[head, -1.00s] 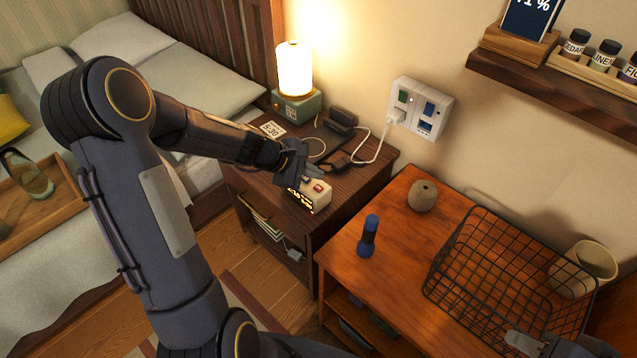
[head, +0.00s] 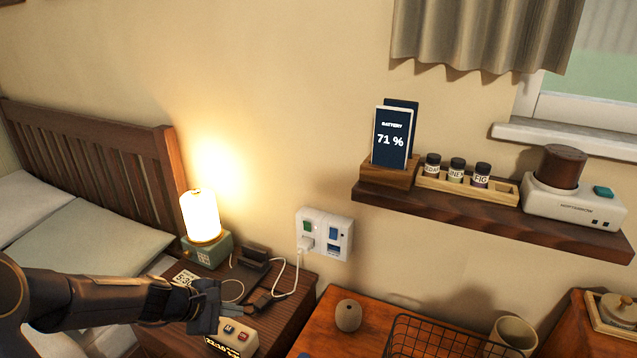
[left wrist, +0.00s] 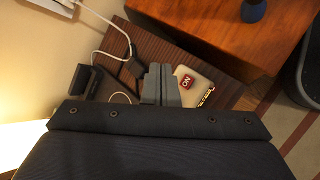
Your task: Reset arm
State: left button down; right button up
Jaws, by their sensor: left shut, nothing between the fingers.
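My left arm comes in from the left in the head view. My right gripper is not in view.
A lit lamp (head: 202,218), a dark dock (head: 254,256) and a white cable (head: 297,277) crowd the nightstand near my gripper. A wall outlet (head: 325,234) is above. A wooden cabinet with a round vase (head: 348,315) and a wire basket (head: 440,338) stands right. A shelf (head: 480,213) hangs at right.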

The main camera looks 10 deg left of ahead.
pick_arm(q)
jog(key=s+d+r+m+p, duration=0.25)
jog(key=s+r+m, duration=0.35)
jog(key=r, duration=0.4)
jog(key=s+r+m+y+p, duration=0.1)
jog(key=s+r+m, duration=0.1)
jog(key=s, duration=0.5)
jog(key=s+d+r+m+p, duration=0.1)
jog(key=s+r+m, duration=0.1)
jog(key=s+m, duration=0.2)
jog(key=s+d+r+m+g+y+p, duration=0.1)
jog(key=s+m, duration=0.3)
jog(key=s, duration=0.5)
jog(key=shift+s+d+r+y, duration=0.2)
jog(key=shift+s+r+y, duration=0.15)
jog(key=shift+r, duration=0.55)
jog(key=shift+s, duration=0.1)
